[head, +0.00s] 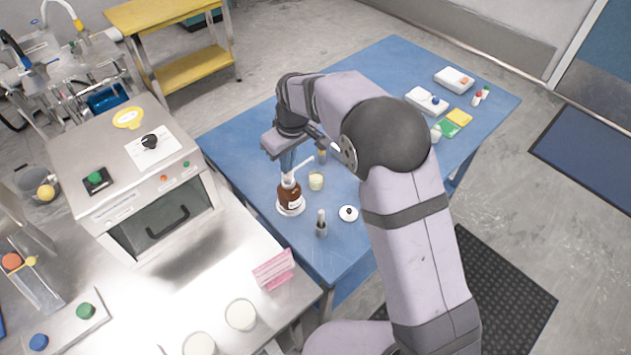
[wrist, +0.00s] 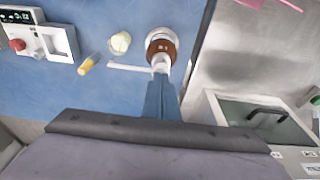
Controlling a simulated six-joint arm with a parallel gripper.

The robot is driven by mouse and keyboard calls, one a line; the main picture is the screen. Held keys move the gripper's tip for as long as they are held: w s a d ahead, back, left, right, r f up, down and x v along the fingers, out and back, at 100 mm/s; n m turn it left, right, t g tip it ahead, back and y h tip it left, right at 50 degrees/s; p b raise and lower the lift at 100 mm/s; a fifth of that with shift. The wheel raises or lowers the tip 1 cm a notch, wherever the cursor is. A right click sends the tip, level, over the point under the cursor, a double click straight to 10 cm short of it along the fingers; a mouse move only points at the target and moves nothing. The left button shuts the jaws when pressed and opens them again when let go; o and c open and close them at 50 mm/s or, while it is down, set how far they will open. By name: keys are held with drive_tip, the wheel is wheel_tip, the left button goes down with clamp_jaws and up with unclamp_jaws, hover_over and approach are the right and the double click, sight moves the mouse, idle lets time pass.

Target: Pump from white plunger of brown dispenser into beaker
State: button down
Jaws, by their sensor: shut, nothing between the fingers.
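The brown dispenser (head: 290,194) stands upright on a white round base on the blue table, and it also shows in the wrist view (wrist: 164,49). Its white plunger (head: 288,180) is on top, with a thin white spout pointing toward the beaker's side; the plunger shows in the wrist view (wrist: 160,65). The small beaker (head: 316,181), pale and yellowish, stands beside the dispenser, also in the wrist view (wrist: 120,42). My gripper (head: 288,167) is shut and empty, pointing down right over the plunger. Its blue fingers (wrist: 161,85) meet the plunger in the wrist view; whether they touch is unclear.
A small yellow-ended vial (wrist: 88,64) lies near the beaker in the wrist view. A grey metal cylinder (head: 321,224) and a white round lid-like piece (head: 348,213) stand nearer the front. The steel bench with an oven (head: 160,185) is to the left. White devices (head: 427,101) sit at the table's far end.

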drive_tip(key=shift+s+f, duration=0.1)
drive_tip(key=shift+f, duration=0.55)
drive_tip(key=shift+r+p, duration=0.75)
drive_tip(key=shift+r, duration=0.45)
drive_tip(key=shift+f, duration=0.2)
drive_tip(key=shift+f+b, duration=0.75)
drive_tip(key=shift+f, duration=0.25)
drive_tip(key=shift+r, duration=0.1)
drive_tip(key=shift+r+p, duration=0.95)
drive_tip(key=shift+r, duration=0.25)
